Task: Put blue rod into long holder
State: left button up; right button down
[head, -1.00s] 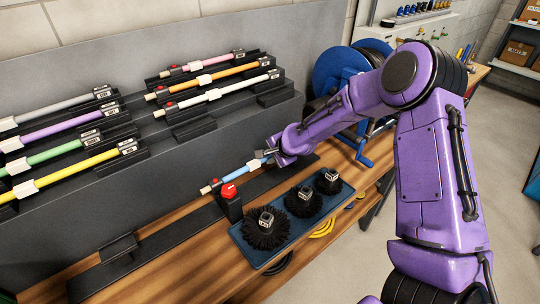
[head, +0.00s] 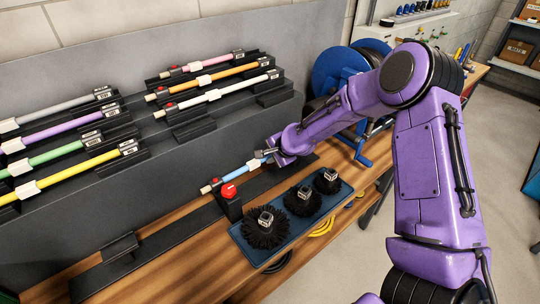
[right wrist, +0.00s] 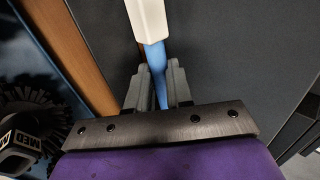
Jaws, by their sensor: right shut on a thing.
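The blue rod (head: 234,174) lies low over the bench, with a wooden-looking tip at its left end and a white collar near my right gripper. My right gripper (head: 270,155) is shut on the blue rod near its right part. In the right wrist view the blue rod (right wrist: 156,62) runs between the two fingers, with the white collar just beyond them. The long holder (head: 165,235) appears to be the long black rail along the bench, with a raised bracket at its left and a post with a red knob (head: 229,190). Whether the rod touches the holder is unclear. My left gripper is out of view.
A blue tray (head: 277,258) with three black round brushes stands just in front of the rail. Several coloured rods rest on racks on the grey stepped panel (head: 75,208) behind. A blue reel (head: 338,68) stands at the right behind my arm.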

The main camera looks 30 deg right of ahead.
jog(key=shift+f, duration=0.1)
jog(key=shift+f+b, duration=0.6)
jog(key=shift+f, duration=0.35)
jog(key=c, duration=0.9)
grip_release()
jog(key=shift+c, duration=0.2)
jog(key=v, duration=1)
jog(key=shift+s+r+b, duration=0.2)
jog(key=shift+b, duration=0.1)
